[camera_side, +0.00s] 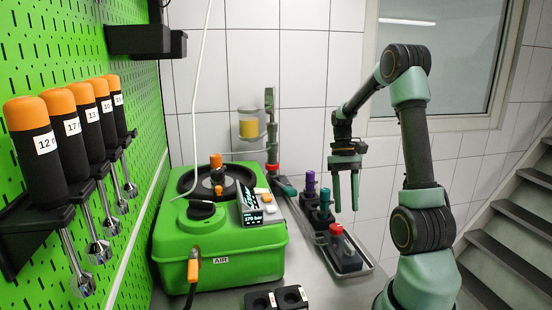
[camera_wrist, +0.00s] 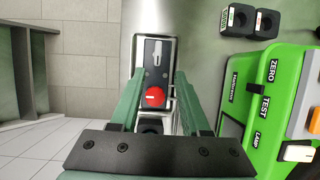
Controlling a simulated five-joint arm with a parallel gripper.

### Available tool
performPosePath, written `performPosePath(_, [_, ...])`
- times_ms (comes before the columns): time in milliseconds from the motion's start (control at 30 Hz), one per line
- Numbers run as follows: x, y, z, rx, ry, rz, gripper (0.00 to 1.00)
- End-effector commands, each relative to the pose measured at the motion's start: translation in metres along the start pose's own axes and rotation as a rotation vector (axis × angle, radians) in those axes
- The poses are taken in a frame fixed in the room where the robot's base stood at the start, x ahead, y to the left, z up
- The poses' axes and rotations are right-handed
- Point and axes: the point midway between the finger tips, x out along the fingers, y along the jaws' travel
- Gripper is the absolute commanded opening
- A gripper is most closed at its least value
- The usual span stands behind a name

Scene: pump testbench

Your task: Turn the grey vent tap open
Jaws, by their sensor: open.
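I cannot tell for certain which part is the grey vent tap. In the wrist view a dark plate (camera_wrist: 165,78) carries a pale grey lever-like part (camera_wrist: 157,53) and a round red knob (camera_wrist: 155,97). In the side view a block with a red top (camera_side: 337,229) stands in the metal tray; it may be the same unit. My gripper (camera_side: 346,209) hangs pointing down above the tray side, its fingers apart and empty. In the wrist view my gripper (camera_wrist: 158,74) has its fingers either side of the plate, with no visible hold on it.
The green pump unit (camera_side: 215,250) with its display stands to the left. An upright pipe (camera_side: 270,125) rises behind. Two black blocks (camera_side: 260,299) sit at the front.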

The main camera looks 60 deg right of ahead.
Motion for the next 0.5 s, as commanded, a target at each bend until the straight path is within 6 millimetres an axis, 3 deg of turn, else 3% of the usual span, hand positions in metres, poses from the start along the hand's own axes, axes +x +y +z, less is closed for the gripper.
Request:
performPosePath(300, [0.062,0.002,0.001,0.0,-0.005,-0.003,0.46])
performPosePath(500, [0.089,0.003,0.001,-0.001,-0.002,-0.004,0.46])
